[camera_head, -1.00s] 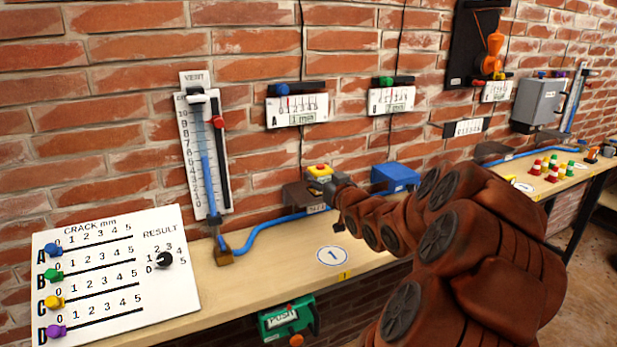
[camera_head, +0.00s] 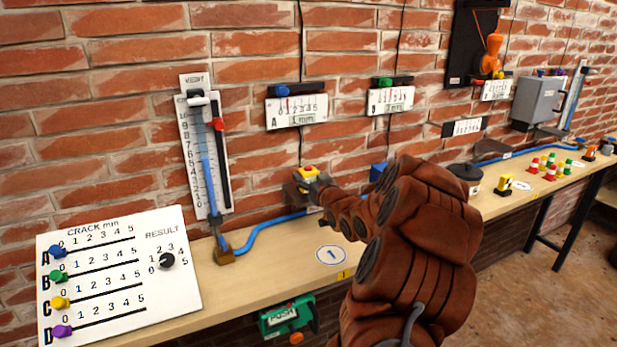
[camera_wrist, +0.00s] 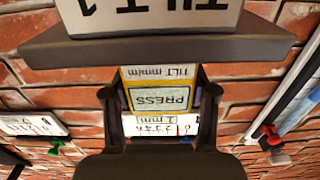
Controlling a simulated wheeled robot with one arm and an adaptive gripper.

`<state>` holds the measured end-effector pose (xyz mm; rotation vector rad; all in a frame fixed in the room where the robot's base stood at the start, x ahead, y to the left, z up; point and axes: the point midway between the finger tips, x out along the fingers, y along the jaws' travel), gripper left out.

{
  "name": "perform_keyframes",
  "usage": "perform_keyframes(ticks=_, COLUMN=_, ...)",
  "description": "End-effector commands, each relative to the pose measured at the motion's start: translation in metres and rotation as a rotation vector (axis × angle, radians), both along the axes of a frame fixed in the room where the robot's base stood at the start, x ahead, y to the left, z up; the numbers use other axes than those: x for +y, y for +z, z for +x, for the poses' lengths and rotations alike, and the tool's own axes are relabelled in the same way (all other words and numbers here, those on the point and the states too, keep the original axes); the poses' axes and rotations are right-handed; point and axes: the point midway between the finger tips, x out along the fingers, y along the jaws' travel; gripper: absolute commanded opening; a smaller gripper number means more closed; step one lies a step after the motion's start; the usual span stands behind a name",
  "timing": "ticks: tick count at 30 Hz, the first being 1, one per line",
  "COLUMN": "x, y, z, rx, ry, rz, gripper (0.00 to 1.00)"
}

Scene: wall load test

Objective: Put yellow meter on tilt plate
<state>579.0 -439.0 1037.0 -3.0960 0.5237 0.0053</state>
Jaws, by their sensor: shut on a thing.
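In the wrist view the meter (camera_wrist: 159,99) shows upside down, with a "PRESS" screen and a "TILT mm/m" label. My gripper (camera_wrist: 159,91) is shut on it, one finger on each side. The dark tilt plate (camera_head: 290,195) juts from the wall at the meter. In the wrist view the tilt plate (camera_wrist: 60,48) carries a "TILT 1" label and overlaps the meter's end. I cannot tell whether meter and plate touch.
A wooden bench (camera_head: 285,265) runs below, with a blue tube (camera_head: 270,230) along it. A black pot (camera_head: 466,174) and another small yellow object (camera_head: 505,185) stand to the right. Gauges (camera_head: 296,110) hang above.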

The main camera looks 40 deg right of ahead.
Motion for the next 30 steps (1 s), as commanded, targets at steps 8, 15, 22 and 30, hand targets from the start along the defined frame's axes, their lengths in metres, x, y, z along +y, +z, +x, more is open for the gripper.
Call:
perform_keyframes(ticks=8, x=-0.0008, y=-0.0027, z=-0.0005, rx=-0.004, ry=-0.002, rz=-0.003, gripper=0.08)
perform_keyframes(ticks=15, x=-0.0007, y=-0.0058, z=-0.0005, rx=-0.003, ry=-0.002, rz=-0.002, gripper=0.64)
perform_keyframes(ticks=22, x=-0.0005, y=-0.0059, z=-0.0005, rx=-0.003, ry=-0.001, rz=-0.002, gripper=0.83)
perform_keyframes(ticks=30, x=-0.0006, y=-0.0051, z=-0.0005, rx=-0.003, ry=-0.001, rz=-0.002, gripper=0.83)
